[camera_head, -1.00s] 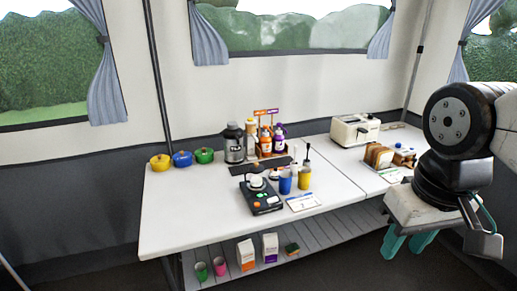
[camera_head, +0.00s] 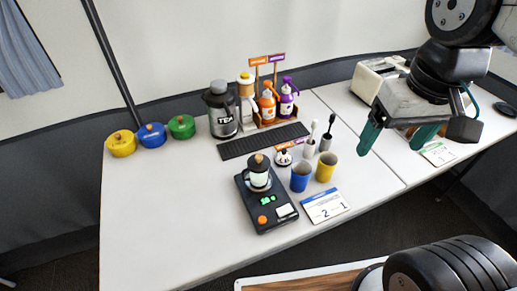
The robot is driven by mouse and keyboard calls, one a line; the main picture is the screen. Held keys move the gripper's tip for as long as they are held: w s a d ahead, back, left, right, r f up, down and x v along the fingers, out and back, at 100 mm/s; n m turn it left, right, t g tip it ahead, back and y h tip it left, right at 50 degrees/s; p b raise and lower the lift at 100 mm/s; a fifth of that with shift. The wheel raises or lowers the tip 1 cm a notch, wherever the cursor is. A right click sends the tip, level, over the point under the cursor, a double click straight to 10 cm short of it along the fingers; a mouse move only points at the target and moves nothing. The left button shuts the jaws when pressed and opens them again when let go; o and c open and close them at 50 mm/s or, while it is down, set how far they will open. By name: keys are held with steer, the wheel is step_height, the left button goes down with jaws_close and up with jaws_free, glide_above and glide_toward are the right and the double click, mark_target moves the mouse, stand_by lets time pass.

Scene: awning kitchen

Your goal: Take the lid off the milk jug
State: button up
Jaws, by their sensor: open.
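No jug carries a label I can read as milk. A small pale jug (camera_head: 259,179) with a dark lid (camera_head: 258,160) and brown knob stands upright on a black scale (camera_head: 274,226); the lid is on. A larger grey jug (camera_head: 222,118) with a dark top and side handle stands behind it to the left, closed. A small white lidded pot (camera_head: 284,158) sits right of the scale. My gripper (camera_head: 389,150) is open and empty, its green fingers spread, above the right part of the table, well to the right of these vessels.
A dark mat (camera_head: 262,141), a bottle rack (camera_head: 278,116) and brushes lie behind. Three coloured pots line the left. The toaster (camera_head: 379,78) is behind my gripper. The table's front left is clear.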

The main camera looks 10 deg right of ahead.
steer(key=w+a+f, duration=0.4)
steer(key=w+a, duration=0.5)
steer(key=w, duration=0.3)
steer(key=n+g, duration=0.1)
glide_above(259, 156)
step_height(259, 156, down, 8)
steer(key=shift+a+f, duration=0.15)
steer(key=shift+f, duration=0.2)
step_height(259, 156, down, 7)
steer(key=shift+f, duration=0.2)
steer(key=c, duration=1.1)
